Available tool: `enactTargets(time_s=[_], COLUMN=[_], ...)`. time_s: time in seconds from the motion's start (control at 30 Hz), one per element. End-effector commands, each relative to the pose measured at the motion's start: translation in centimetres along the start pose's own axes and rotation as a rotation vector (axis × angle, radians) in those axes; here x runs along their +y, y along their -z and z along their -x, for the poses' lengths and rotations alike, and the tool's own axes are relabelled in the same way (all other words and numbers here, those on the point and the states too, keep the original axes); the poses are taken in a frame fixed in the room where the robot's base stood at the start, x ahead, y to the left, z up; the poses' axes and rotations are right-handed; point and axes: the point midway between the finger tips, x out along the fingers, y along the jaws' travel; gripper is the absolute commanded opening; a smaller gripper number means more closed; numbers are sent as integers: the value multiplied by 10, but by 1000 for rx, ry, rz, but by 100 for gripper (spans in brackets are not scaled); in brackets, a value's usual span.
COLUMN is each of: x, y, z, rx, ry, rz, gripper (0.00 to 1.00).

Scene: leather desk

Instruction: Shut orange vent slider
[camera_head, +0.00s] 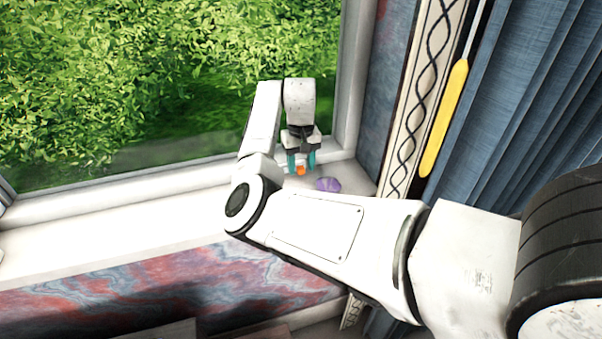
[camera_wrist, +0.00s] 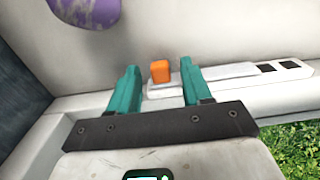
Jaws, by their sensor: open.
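The orange vent slider (camera_wrist: 160,71) is a small block standing up from a white vent strip (camera_wrist: 234,74) on the window ledge. In the wrist view it sits near the left end of the strip. Dark slots show toward the strip's right end. My gripper (camera_wrist: 157,80) has teal fingers, open, one on each side of the orange slider with gaps. In the head view my gripper (camera_head: 301,165) is low at the window's right corner, and the orange slider (camera_head: 300,170) shows between its fingertips. Whether the fingers touch the strip is unclear.
A purple stone-like object (camera_head: 328,184) lies on the sill just right of the gripper; it also shows in the wrist view (camera_wrist: 86,12). The window frame (camera_head: 350,80) rises close by. A yellow-handled rod (camera_head: 444,118) and blue curtain (camera_head: 530,90) are at right. The sill at left is clear.

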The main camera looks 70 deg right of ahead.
Motion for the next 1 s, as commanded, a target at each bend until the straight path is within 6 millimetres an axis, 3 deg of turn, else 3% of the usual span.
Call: enactTargets(time_s=[0.37,0.87,1.0], x=[0,0,0], y=[0,0,0], z=[-6,-6,-6], rx=[0,0,0], ry=[1,1,1], rz=[0,0,0], gripper=[49,1,0])
